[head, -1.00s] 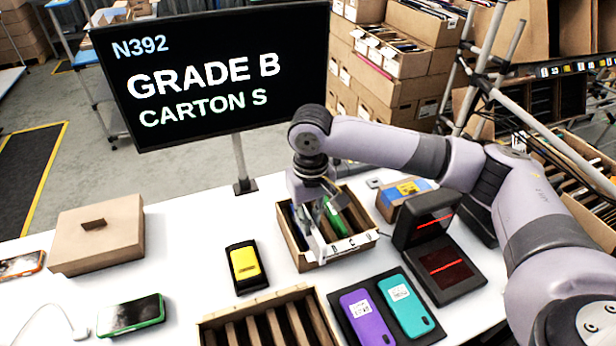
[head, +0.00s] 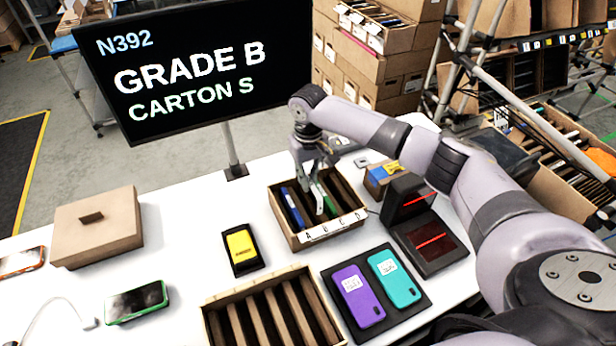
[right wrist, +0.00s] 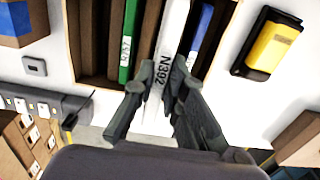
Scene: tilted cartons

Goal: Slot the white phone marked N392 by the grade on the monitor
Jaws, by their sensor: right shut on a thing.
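The monitor (head: 200,75) reads N392, GRADE B, CARTON S. My right gripper (right wrist: 166,92) is shut on the white phone (right wrist: 170,45), whose N392 label faces the wrist camera. In the head view the gripper (head: 317,182) is over the small carton (head: 335,231), whose slots are lettered A to D. The white phone lies between a blue phone (head: 292,207), at the carton's left, and a green phone (head: 329,203). Its lower end is hidden, so I cannot tell how deep it sits. My left gripper is out of view.
A larger slotted carton (head: 212,298) stands in front. Beside it a dark tray (head: 330,285) holds a purple and a teal phone. The red-lit scanner (head: 430,245) stands close on the right.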

